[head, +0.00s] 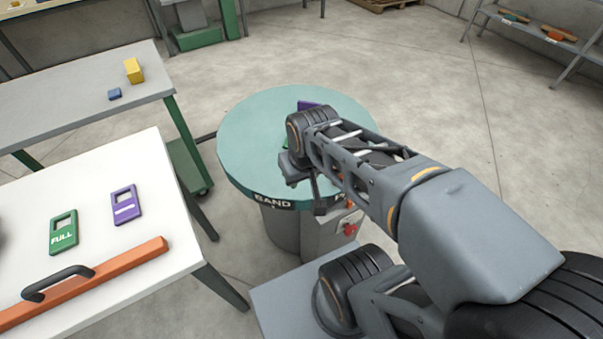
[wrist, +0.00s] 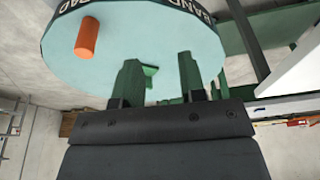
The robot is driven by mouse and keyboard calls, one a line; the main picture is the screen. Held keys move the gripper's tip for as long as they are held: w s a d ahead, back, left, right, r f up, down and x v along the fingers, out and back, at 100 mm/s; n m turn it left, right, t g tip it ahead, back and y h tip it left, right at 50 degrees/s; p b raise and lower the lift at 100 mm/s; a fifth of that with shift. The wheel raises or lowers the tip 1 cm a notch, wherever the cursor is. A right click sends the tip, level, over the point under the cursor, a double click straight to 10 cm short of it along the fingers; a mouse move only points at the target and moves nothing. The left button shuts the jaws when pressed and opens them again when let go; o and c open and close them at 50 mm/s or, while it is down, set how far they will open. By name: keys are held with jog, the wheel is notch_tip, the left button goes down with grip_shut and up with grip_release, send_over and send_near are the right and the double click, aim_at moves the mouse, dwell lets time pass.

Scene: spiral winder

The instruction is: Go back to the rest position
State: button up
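My gripper (wrist: 160,62) is over the round teal turntable (head: 245,135), its two green fingers spread apart in the wrist view. A small green piece (wrist: 150,73) shows between the fingers beside the left one; I cannot tell whether they touch. I see nothing clamped between the fingers. In the head view my arm reaches across the turntable and hides much of its right side and the fingertips. An orange cylinder (wrist: 87,37) stands on the turntable in the wrist view. A purple piece (head: 308,105) shows on the turntable behind my wrist in the head view.
A white table (head: 120,285) at left holds a green FULL tag (head: 64,232), a purple tag (head: 126,205) and an orange bar (head: 120,272) with a black handle. A grey table (head: 60,115) holds a yellow block (head: 134,70) and blue piece (head: 115,94). Floor behind the turntable is clear.

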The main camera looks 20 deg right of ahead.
jog(key=shift+r, duration=0.15)
notch_tip(320, 180, up, 16)
jog(key=p, duration=1.4)
jog(key=shift+s+a+t+p, duration=0.2)
jog(key=shift+a+t+p, duration=0.1)
jog(key=shift+p, duration=0.05)
jog(key=shift+f, duration=0.2)
